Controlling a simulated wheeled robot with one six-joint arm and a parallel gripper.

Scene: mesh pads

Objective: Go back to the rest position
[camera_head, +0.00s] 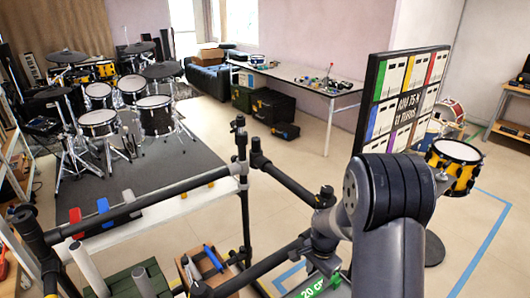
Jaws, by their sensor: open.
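My own grey and black arm fills the lower right, with a rounded joint near the picture's middle right. Its gripper cannot be made out, so its jaws and anything near them are hidden or out of the picture. A black tubular frame (133,208) with clamps at its corners stands close in front, just left of the arm. The arm overlaps the frame's right side in the picture, and I cannot tell whether they touch.
A green crate (128,283) and a wooden box (207,265) are below. A sign board (403,97) stands behind the arm, with a yellow drum (455,165) to its right. Open floor lies mid-room; a drum kit stands far left.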

